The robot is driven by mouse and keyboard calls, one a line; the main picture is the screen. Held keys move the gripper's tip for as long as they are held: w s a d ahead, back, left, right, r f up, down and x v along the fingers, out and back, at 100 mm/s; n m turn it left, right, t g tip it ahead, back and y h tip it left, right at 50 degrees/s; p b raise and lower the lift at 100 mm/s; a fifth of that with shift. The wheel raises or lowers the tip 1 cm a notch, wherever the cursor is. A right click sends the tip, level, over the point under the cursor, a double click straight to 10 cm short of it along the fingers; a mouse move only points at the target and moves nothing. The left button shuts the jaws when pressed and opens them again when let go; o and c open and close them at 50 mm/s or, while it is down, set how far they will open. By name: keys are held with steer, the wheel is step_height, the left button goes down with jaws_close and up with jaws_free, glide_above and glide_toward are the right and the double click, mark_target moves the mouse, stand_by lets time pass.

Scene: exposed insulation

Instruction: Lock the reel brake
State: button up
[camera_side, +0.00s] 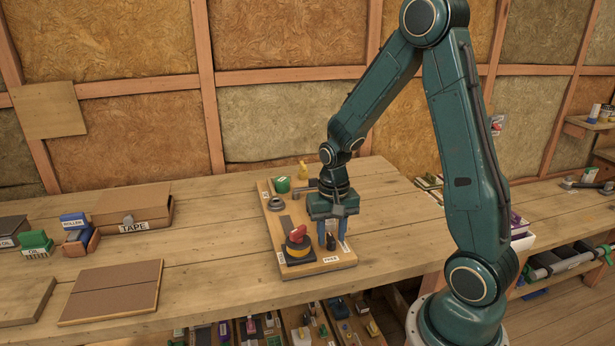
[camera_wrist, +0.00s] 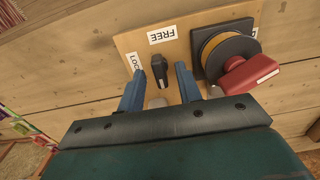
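The reel brake appears as a small black lever (camera_wrist: 160,72) on the wooden board, also seen in the side view (camera_side: 331,242). In the wrist view, its long axis runs roughly towards the FREE label (camera_wrist: 162,35), with the LOCK label (camera_wrist: 134,62) to its left. My gripper (camera_wrist: 158,84) is open, its blue fingers on either side of the lever with visible gaps. In the side view my gripper (camera_side: 333,238) points down over the board's front part. The reel (camera_wrist: 228,50), a yellow and black spool with a red crank (camera_wrist: 250,73), is right of the fingers.
The board (camera_side: 277,222) also carries a green round part (camera_side: 283,185) and a grey ring (camera_side: 275,203) towards the back. The red crank stands close beside my gripper. A TAPE box (camera_side: 130,208) and a brown panel (camera_side: 112,291) lie to the left.

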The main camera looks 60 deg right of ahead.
mark_target(331, 237)
step_height(331, 237, up, 14)
steer(key=shift+f, duration=0.25)
stand_by(0.4)
stand_by(0.3)
steer(key=s+a+r+n+t, duration=0.5)
steer(key=s+a+r+n, duration=0.2)
steer(key=s+a, duration=0.5)
steer(key=shift+s+n+t, duration=0.3)
steer(key=shift+n, duration=0.8)
stand_by(0.3)
